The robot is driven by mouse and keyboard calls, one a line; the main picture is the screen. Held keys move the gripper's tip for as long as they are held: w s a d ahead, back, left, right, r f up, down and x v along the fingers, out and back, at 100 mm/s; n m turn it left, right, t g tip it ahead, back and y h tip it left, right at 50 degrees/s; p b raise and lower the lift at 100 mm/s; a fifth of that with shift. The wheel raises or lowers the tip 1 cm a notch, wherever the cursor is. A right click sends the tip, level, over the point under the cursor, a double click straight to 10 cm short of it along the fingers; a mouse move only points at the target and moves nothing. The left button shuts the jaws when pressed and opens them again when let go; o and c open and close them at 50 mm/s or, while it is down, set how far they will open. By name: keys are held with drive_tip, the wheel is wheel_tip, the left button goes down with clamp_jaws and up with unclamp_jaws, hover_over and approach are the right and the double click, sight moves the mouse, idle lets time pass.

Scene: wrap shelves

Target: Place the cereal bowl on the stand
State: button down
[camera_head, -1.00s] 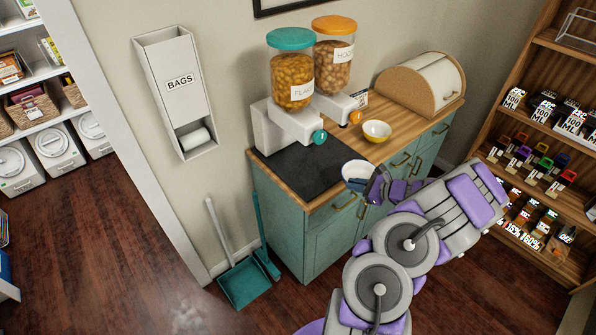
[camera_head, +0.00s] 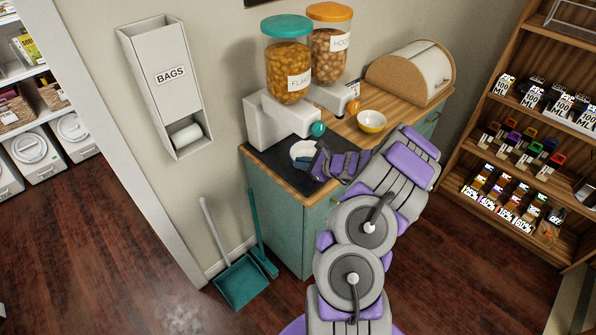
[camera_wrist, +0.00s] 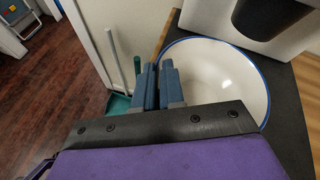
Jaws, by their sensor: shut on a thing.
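A white bowl (camera_head: 302,150) with a blue rim is at the front of the cereal dispensers, over the dark mat (camera_head: 262,160) on the counter. My gripper (camera_head: 319,163) is shut on its near rim. In the wrist view, the blue fingers (camera_wrist: 158,88) close together on the left side of the bowl (camera_wrist: 225,75), which looks empty and roughly level. The white dispenser stand (camera_head: 283,120) is just behind the bowl, and its dark spout (camera_wrist: 272,14) shows beyond the bowl's far rim. I cannot tell whether the bowl touches the mat.
A yellow bowl (camera_head: 371,121) and a bread box (camera_head: 412,75) stand farther right on the counter. The flakes dispenser (camera_head: 288,70) and hoops dispenser (camera_head: 329,45) stand at the wall. A green dustpan (camera_head: 241,281) is on the floor at left. Shelves (camera_head: 520,130) stand at right.

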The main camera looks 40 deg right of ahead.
drive_tip(key=shift+w+a+f, duration=0.1)
drive_tip(key=shift+w, duration=0.3)
drive_tip(key=f, duration=0.1)
drive_tip(key=f+b, duration=0.1)
drive_tip(key=f, duration=0.2)
drive_tip(key=shift+w+d, duration=0.4)
drive_tip(key=shift+a+r, duration=0.1)
drive_tip(key=shift+a, duration=0.45)
drive_tip(key=c, duration=1.5)
unclamp_jaws()
drive_tip(key=shift+d, duration=0.1)
drive_tip(key=o, duration=0.3)
drive_tip(key=shift+d, duration=0.3)
drive_tip(key=shift+a, duration=0.1)
